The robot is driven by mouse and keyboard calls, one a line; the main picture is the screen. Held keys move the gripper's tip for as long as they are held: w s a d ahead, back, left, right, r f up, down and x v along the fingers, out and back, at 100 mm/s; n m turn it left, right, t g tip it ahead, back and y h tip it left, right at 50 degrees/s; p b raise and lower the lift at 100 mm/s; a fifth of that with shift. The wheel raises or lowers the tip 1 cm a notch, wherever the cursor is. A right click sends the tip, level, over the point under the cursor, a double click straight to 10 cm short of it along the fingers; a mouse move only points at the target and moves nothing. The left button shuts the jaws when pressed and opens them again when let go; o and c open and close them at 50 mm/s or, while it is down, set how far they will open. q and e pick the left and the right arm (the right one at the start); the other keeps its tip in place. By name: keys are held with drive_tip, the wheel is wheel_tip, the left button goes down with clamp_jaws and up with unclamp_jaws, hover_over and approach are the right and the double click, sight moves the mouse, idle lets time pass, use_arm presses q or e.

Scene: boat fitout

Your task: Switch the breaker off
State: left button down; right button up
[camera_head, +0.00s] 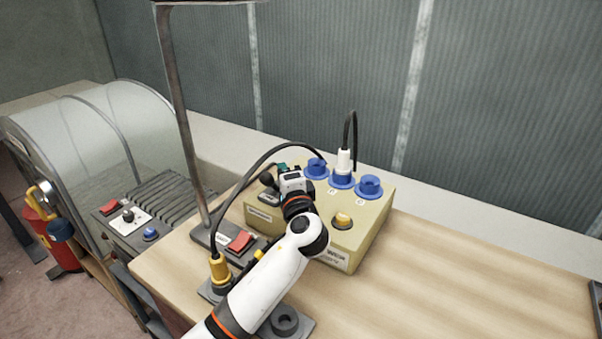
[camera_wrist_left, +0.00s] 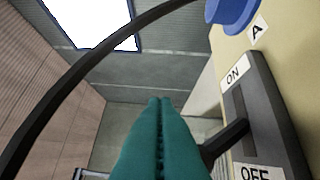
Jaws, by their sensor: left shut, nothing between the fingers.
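The breaker is a dark plate on the beige box (camera_head: 375,225), with a black lever ending in a round knob (camera_head: 267,179). In the left wrist view, the plate (camera_wrist_left: 262,95) has an ON label at its upper end and an OFF label at its lower end. The black lever (camera_wrist_left: 228,137) sticks out between them; its outer end is hidden behind my fingers. My left gripper (camera_head: 282,167) is shut and empty, close beside the lever. Its teal fingers (camera_wrist_left: 160,105) show in the wrist view; I cannot tell whether they touch the lever. My right gripper is not in view.
Blue sockets (camera_head: 369,186) stand along the box's back edge, one holding a white plug (camera_head: 343,160). A black cable arches over my gripper to a yellow plug (camera_head: 219,268). A yellow knob (camera_head: 342,220) and a lamp post (camera_head: 187,130) stand near.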

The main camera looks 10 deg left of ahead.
use_arm(q)
drive_tip(key=shift+s+a+f, duration=0.2)
drive_tip(key=shift+s, duration=0.3)
drive_tip(key=shift+s+a+f, duration=0.15)
drive_tip(key=shift+s+f, duration=0.05)
drive_tip(key=shift+s, duration=0.25)
drive_tip(key=shift+f, duration=0.2)
